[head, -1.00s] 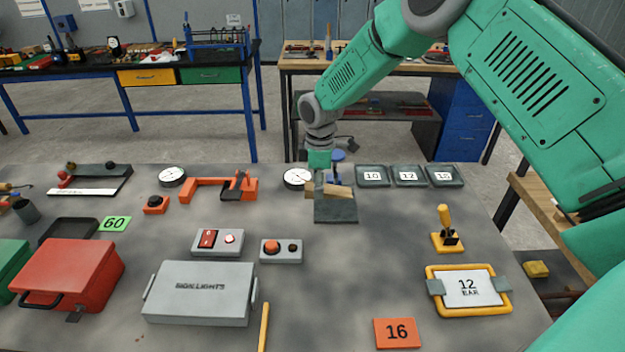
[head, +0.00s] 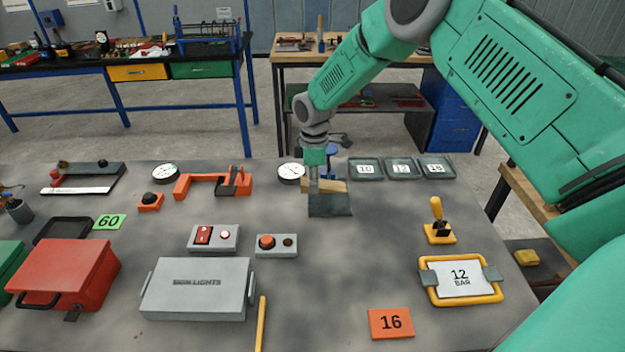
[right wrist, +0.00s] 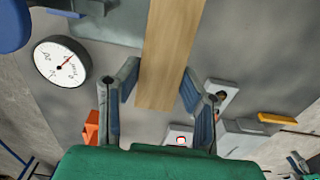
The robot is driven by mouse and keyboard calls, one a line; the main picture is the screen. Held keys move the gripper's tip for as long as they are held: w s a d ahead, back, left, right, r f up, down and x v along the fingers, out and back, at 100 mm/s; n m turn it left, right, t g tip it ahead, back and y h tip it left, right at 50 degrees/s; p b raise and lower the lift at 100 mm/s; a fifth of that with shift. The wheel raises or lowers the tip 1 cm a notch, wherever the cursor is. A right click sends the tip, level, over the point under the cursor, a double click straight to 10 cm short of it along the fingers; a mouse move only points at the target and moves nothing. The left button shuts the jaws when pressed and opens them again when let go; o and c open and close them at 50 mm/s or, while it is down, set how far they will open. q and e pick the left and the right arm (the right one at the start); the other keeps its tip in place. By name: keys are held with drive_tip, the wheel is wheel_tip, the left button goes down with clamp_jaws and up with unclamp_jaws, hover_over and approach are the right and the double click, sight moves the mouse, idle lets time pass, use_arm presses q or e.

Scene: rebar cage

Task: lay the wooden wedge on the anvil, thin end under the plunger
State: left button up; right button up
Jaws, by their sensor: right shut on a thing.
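The wooden wedge (head: 334,186) is a light-brown block at the back middle of the table in the head view. It fills the gap between the fingers in the right wrist view (right wrist: 169,50). My right gripper (head: 314,184) points down and is shut on the wedge, over the back of the dark grey anvil block (head: 332,207). A blue knob (head: 331,151), apparently of the plunger, shows behind my gripper; the plunger's lower part is hidden. I cannot tell whether the wedge touches the anvil or which end is thin. My left gripper is out of view.
A dial gauge (head: 291,173) stands just left of the gripper, and number trays (head: 401,168) stand to the right. An orange fixture (head: 213,183), a switch box (head: 214,237) and a yellow lever (head: 438,224) stand around.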

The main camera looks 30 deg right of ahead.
sight(313, 207)
drive_tip(key=shift+f+b, duration=1.95)
drive_tip(key=shift+f, duration=1.5)
drive_tip(key=o, duration=1.2)
